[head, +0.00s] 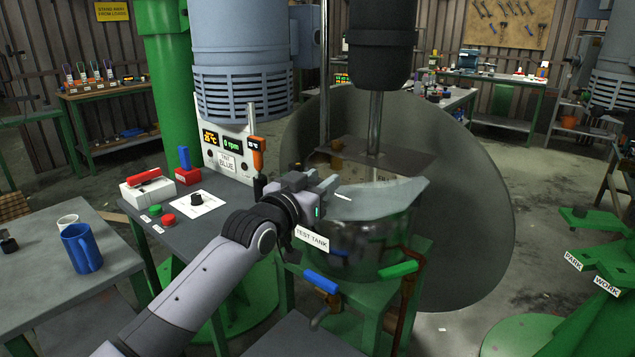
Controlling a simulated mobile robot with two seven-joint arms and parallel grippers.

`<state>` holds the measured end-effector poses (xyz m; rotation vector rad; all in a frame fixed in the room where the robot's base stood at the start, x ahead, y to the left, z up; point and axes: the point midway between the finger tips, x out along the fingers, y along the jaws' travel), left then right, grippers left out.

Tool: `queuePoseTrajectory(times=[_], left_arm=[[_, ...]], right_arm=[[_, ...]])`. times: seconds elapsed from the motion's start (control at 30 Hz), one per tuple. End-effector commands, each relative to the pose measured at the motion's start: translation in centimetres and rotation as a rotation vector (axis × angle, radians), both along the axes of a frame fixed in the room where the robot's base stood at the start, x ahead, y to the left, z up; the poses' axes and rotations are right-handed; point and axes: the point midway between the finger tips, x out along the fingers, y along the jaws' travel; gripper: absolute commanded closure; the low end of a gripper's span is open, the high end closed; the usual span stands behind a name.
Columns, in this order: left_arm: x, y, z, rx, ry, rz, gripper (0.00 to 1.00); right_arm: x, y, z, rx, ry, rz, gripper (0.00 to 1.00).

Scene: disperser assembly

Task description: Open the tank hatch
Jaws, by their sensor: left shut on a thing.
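The steel test tank (355,242) stands at the centre on a green stand, with a "TEST TANK" label on its front left. A pale grey hatch plate (385,197) lies over the near part of its top. A brownish plate (405,160) with a partly hidden label is behind it. My left gripper (328,187) reaches in from the lower left and is shut at the left edge of the hatch. The exact grip point is hidden by the fingers. I cannot tell how far the hatch is raised. My right gripper is out of view.
A vertical shaft (375,118) comes down behind the hatch from a dark motor housing. A large grey disc (465,195) stands behind the tank. Blue (321,282) and green (398,270) valve handles project in front. A control table (185,240) is at left.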

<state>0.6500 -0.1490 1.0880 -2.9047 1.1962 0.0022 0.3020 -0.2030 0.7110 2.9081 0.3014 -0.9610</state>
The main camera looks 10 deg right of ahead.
Motion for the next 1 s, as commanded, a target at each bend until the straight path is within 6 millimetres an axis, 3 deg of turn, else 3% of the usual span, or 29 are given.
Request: queuePoseTrajectory(times=[0.2, 0.23, 0.3, 0.73, 1.0], left_arm=[[-0.1, -0.1, 0.4, -0.002, -0.011, -0.002, 1.00], [-0.1, -0.1, 0.4, -0.003, -0.010, -0.002, 0.58], [-0.1, -0.1, 0.4, -0.003, -0.010, -0.002, 0.42], [-0.3, 0.2, 0.1, -0.002, -0.001, -0.002, 0.42], [-1.9, 1.9, 0.1, -0.004, -0.002, 0.000, 0.42]], right_arm=[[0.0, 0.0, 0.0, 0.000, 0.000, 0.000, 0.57], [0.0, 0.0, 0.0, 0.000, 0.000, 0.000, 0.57], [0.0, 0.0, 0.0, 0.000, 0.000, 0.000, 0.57], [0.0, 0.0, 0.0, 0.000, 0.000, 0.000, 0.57], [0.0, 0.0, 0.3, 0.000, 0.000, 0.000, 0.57]])
